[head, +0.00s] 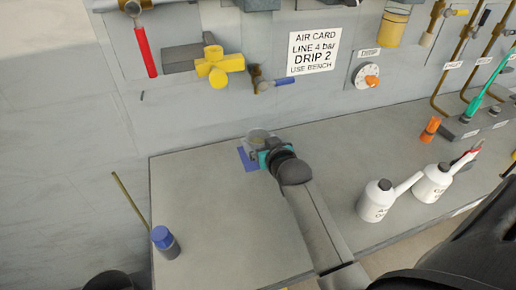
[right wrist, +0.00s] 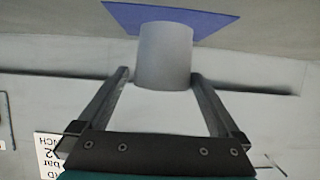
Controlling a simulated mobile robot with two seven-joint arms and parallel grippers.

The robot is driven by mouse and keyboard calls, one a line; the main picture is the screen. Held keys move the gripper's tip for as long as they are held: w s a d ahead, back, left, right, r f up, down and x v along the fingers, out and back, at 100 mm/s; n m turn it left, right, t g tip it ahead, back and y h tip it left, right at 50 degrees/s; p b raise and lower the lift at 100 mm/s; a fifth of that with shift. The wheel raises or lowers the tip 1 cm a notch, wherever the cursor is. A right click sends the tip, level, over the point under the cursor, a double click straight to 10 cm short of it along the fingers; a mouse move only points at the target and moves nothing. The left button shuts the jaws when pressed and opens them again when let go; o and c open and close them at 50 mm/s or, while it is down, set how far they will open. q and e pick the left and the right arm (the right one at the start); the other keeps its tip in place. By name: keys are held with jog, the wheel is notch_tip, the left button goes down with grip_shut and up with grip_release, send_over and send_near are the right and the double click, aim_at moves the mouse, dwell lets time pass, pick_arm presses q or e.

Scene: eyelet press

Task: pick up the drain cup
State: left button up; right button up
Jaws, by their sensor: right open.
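The drain cup is a plain grey cylinder; in the right wrist view the cup (right wrist: 165,52) stands on a blue mat (right wrist: 118,17). In the head view the cup (head: 257,134) shows at the back of the bench, partly hidden by my right gripper (head: 262,152), and the blue mat (head: 246,160) shows beside it. In the right wrist view my right gripper (right wrist: 160,74) is open, with one finger to each side of the cup's near end. I cannot tell whether a finger touches it. My left gripper is not in view.
Two white spouted oil cans (head: 378,200) and an orange-topped item (head: 430,129) stand to the right. A wall panel with a yellow valve (head: 219,66) and an air card (head: 321,50) rises behind. The bench's left middle is clear.

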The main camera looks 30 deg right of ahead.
aim_at(255, 135)
jog(key=shift+w+f, duration=0.1)
jog(key=shift+w, duration=0.3)
jog(key=b+x, duration=0.1)
jog(key=x, duration=0.2)
jog(key=shift+w, duration=0.2)
jog(key=shift+w+d+f, duration=0.15)
jog(key=shift+w, duration=0.45)
jog(key=shift+c, duration=0.4)
jog(key=c, duration=0.8)
jog(key=shift+c, duration=0.2)
